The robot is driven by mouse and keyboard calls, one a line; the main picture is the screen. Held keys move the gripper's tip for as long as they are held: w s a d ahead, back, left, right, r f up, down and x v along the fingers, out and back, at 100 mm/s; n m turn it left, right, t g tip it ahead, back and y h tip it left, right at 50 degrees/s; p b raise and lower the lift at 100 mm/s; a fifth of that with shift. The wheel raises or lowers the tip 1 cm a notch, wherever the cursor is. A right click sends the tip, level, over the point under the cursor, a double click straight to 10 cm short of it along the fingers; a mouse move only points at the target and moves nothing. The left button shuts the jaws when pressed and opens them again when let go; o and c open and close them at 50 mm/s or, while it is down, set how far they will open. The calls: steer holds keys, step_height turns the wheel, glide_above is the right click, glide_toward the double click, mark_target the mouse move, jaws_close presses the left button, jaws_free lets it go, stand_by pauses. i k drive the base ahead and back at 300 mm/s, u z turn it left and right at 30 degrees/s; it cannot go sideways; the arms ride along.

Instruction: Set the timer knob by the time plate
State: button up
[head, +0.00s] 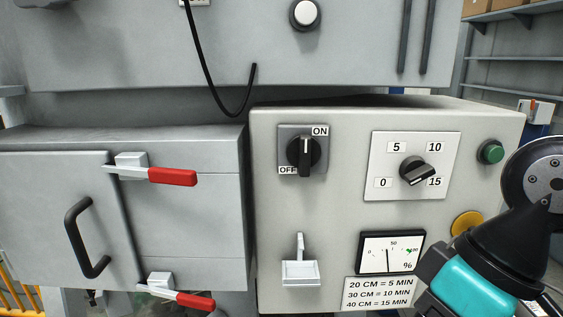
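The timer knob (417,171) is a black dial with a grey bar handle, on a white plate marked 0, 5, 10 and 15. Its bar lies slantwise with one end at the right, close above the 15 mark; I cannot tell for sure which end is the pointer. The time plate (380,292) below reads 20 cm = 5 min, 30 cm = 10 min, 40 cm = 15 min. My arm's teal and black links show at the lower right, to the right of the knob and apart from it. My gripper's fingertips are not in view.
An ON/OFF switch (304,151) has its handle upright. A green button (490,152), a yellow button (466,224), a percent meter (391,253) and a white lever (300,263) share the panel. Red-handled latches (172,177) and a black door handle (86,238) stick out at the left.

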mark_target(413, 170)
steer(key=z, duration=0.1)
steer(key=k, duration=0.55)
steer(key=z, duration=0.75)
steer(key=k, duration=1.2)
steer(key=u, duration=1.3)
steer(key=i, duration=1)
